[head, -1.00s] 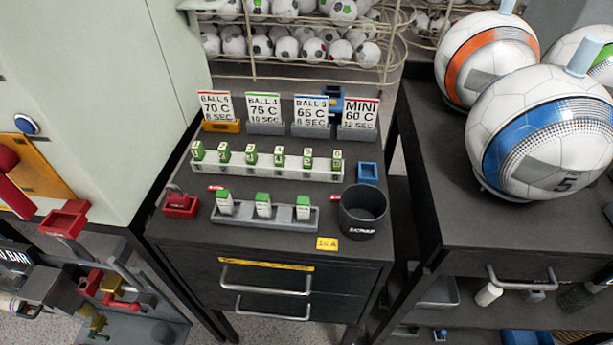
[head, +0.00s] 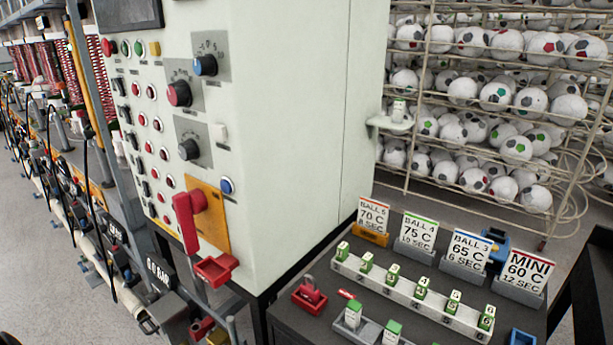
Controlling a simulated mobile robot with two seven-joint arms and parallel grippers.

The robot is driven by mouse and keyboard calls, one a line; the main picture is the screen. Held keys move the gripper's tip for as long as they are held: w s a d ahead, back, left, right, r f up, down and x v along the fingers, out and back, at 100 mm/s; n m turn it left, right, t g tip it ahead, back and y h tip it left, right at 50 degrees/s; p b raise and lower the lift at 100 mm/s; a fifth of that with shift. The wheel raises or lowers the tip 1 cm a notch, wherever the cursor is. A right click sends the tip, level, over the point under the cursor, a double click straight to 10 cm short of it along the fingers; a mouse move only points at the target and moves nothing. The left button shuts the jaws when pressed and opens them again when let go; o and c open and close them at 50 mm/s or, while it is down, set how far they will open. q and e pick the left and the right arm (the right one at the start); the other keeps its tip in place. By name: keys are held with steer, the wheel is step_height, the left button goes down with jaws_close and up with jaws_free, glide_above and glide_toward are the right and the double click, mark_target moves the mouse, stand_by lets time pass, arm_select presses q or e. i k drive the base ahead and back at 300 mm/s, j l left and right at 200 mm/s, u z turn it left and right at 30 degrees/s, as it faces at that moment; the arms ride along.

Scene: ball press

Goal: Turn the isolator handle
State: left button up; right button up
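The isolator handle (head: 187,222) is a red lever on a yellow-orange plate (head: 207,205), low on the front of the pale control cabinet (head: 290,120). Its long arm hangs down from a round red hub, close to vertical. A red open bracket or tray (head: 216,268) sticks out just below it. Neither of my grippers shows in the head view, so nothing of mine is seen touching the handle.
Knobs, buttons and a blue round button (head: 227,185) surround the plate. A dark bench (head: 290,325) at lower right holds a red padlock-like item (head: 309,297), a white rack of green-topped pieces (head: 412,297) and sign cards. A ball rack (head: 480,110) stands behind.

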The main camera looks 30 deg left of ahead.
mark_target(186, 204)
steer(key=u, duration=1.85)
steer(key=k+j, duration=0.05)
